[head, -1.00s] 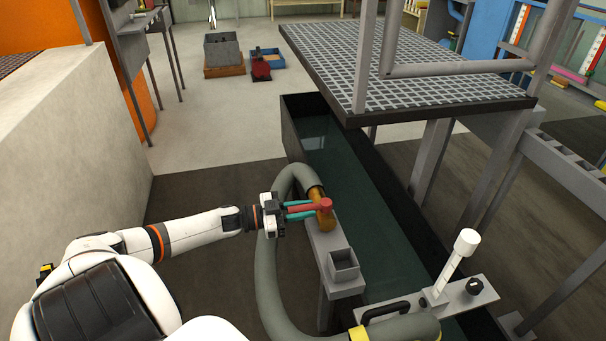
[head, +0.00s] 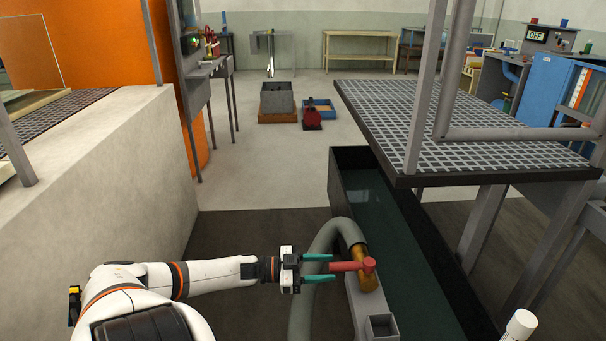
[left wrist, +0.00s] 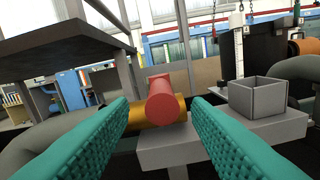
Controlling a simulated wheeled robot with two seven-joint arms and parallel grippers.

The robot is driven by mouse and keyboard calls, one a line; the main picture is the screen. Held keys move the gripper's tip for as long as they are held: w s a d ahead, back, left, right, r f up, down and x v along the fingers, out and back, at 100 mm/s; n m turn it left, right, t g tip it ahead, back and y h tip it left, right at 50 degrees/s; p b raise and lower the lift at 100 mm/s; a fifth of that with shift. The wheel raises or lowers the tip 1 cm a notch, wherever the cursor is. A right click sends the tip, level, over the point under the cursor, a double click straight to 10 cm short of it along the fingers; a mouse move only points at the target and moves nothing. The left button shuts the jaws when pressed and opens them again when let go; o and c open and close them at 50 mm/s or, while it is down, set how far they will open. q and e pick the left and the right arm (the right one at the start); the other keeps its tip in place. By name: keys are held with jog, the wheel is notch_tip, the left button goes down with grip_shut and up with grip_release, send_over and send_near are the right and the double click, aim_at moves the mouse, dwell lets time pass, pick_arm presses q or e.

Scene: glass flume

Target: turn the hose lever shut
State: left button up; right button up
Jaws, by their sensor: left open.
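The red hose lever (head: 348,266) sticks out leftward from its hub on the brass valve body (head: 370,281), lying across it. The valve joins the grey hose (head: 326,238). My left gripper (head: 333,268) is open, its two teal fingers pointing at the lever from the left. The fingertips are about level with the lever's free end, one on either side, with gaps. In the left wrist view the lever's round red end (left wrist: 161,96) shows end-on between the spread fingers, the brass valve (left wrist: 140,113) behind it. My right gripper is out of view.
The valve sits by a grey bracket with a small square open box (head: 381,326). Beyond is the dark-walled water tank (head: 349,165), with a grating platform (head: 450,125) above its right side. A concrete wall (head: 110,190) stands left.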

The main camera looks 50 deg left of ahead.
pick_arm(q)
jog(key=v, duration=0.6)
jog(key=shift+s+a, duration=0.1)
jog(key=shift+a, duration=0.05)
dwell(0.3)
